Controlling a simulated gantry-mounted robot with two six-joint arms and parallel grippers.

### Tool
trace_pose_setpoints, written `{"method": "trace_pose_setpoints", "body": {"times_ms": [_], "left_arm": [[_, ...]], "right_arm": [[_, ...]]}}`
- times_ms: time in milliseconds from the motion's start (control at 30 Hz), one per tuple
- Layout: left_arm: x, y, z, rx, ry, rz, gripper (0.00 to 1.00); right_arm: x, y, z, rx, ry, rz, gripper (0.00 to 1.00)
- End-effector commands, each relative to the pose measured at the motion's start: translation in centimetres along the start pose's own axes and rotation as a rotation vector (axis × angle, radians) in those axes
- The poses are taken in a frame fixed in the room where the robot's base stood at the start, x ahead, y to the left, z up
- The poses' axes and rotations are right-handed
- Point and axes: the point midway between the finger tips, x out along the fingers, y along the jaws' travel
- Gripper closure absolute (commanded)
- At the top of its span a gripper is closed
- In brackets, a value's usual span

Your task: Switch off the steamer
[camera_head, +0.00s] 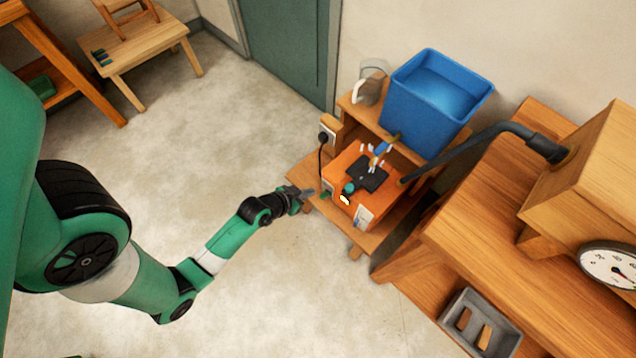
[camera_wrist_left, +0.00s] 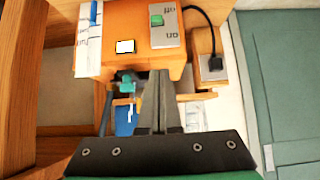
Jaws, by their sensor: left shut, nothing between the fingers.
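The steamer (camera_head: 343,172) is an orange box on a low wooden stand, with a black plate on top. Its front shows in the left wrist view (camera_wrist_left: 150,58). There a green switch (camera_wrist_left: 157,20) sits on a pale plate with dark lettering, upside down in this view. A small white lamp (camera_wrist_left: 125,46) glows beside it; the lamp also glows in the head view (camera_head: 345,199). My left gripper (camera_head: 311,193) is shut and empty, just left of the steamer's front in the head view. Its fingers (camera_wrist_left: 158,75) appear below the switch in the wrist view, apart from it. My right gripper is out of view.
A blue water tub (camera_head: 430,105) stands behind the steamer. A black hose (camera_head: 470,143) runs from the steamer to a wooden box (camera_head: 590,170) with a dial (camera_head: 610,265). A cord runs to a wall plug (camera_head: 324,138).

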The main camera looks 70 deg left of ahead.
Motion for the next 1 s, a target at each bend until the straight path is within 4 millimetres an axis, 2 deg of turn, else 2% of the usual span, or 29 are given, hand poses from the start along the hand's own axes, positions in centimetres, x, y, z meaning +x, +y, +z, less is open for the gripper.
{"method": "trace_pose_setpoints", "body": {"times_ms": [167, 533, 700, 1000], "left_arm": [[2.4, 0.0, 0.3, 0.001, 0.002, 0.001, 1.00], [10.5, 0.1, 0.4, 0.001, 0.002, 0.001, 1.00], [10.8, 0.0, 3.1, 0.001, -0.002, 0.000, 1.00], [10.8, 0.0, 3.9, 0.000, 0.001, 0.000, 1.00]], "right_arm": [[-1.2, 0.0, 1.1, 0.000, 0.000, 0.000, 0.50], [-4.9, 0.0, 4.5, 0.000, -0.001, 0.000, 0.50], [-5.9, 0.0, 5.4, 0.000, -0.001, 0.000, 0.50], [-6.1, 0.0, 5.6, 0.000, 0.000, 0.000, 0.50]]}}
